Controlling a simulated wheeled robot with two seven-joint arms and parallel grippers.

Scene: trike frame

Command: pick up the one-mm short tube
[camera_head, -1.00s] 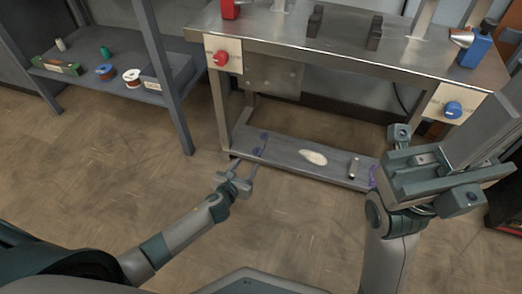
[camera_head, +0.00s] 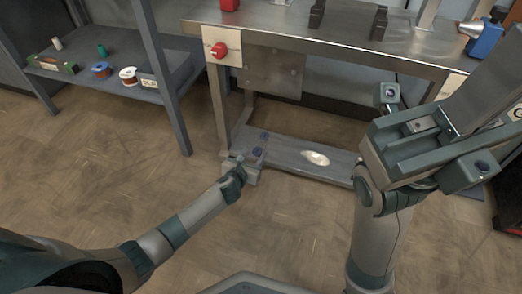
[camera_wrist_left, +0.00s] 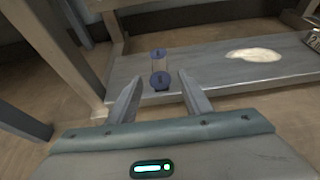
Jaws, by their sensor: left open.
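A small clear tube with dark blue ends (camera_wrist_left: 158,68), seemingly the short tube, is at the left end of the workbench's low shelf. It also shows in the head view (camera_head: 264,144); any size marking is too small to read. My left gripper (camera_wrist_left: 155,92) is open and empty, with one finger on each side of the tube's line. The tube's near blue end appears between or just beyond the fingertips. In the head view my left gripper (camera_head: 254,160) is at the shelf's front left edge. My right gripper (camera_head: 425,150) is raised at the right; its jaw opening is unclear.
The low shelf (camera_head: 290,157) also bears a pale flat patch (camera_head: 315,158). A metal piece (camera_wrist_left: 314,40) lies farther right. A workbench leg (camera_wrist_left: 112,25) rises left of the tube. The bench top (camera_head: 270,32) overhangs the shelf. Open floor (camera_head: 120,170) lies to the left.

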